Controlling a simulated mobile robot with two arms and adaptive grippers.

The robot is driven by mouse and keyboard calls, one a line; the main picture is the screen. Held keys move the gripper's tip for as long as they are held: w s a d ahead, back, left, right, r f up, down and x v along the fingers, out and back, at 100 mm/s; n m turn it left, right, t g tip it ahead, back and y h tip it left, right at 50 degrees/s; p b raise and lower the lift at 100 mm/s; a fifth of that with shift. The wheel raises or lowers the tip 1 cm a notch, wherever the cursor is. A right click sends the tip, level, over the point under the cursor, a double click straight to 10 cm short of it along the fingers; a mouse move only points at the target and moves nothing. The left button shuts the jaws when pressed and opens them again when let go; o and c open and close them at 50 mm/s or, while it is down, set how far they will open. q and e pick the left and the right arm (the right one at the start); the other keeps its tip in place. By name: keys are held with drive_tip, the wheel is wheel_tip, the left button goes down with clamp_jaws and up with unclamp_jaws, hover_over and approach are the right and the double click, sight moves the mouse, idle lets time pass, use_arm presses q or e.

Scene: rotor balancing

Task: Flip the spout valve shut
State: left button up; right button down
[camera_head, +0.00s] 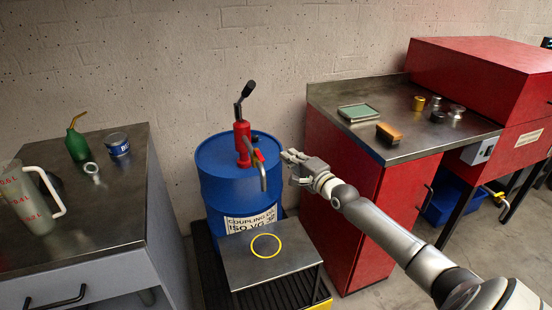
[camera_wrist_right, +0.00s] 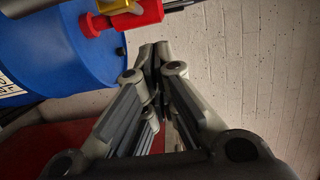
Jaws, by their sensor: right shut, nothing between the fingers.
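A red hand pump (camera_head: 241,137) with a dark crank handle stands on top of the blue drum (camera_head: 225,195). Its grey spout (camera_head: 263,178) bends down over the drum's front right. A small red valve lever (camera_head: 258,155) sits at the spout's upper end; I cannot tell its exact setting. My right gripper (camera_head: 287,157) is shut and empty, just right of the spout and apart from it. In the right wrist view, the shut fingers (camera_wrist_right: 155,52) point toward the wall, with a red part (camera_wrist_right: 138,14) and a yellow part (camera_wrist_right: 113,6) at upper left. My left gripper is out of view.
A steel stand (camera_head: 245,275) with a yellow ring mark (camera_head: 266,246) sits below the spout. A jug (camera_head: 32,205), green oil can (camera_head: 77,145) and blue tin (camera_head: 117,144) are on the left bench. A red cabinet (camera_head: 345,200) stands close right of the drum.

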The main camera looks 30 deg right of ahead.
sight(259, 157)
drive_tip(key=w+a+p, duration=0.1)
drive_tip(key=a, duration=0.1)
drive_tip(key=w+a+p, duration=0.1)
drive_tip(key=a, duration=0.1)
drive_tip(key=shift+w, duration=0.1)
idle(0.6)
drive_tip(key=shift+a+r+m+h+p, duration=0.15)
drive_tip(key=shift+m+h+p, duration=0.25)
drive_tip(key=shift+p, duration=0.45)
drive_tip(key=shift+h, duration=0.3)
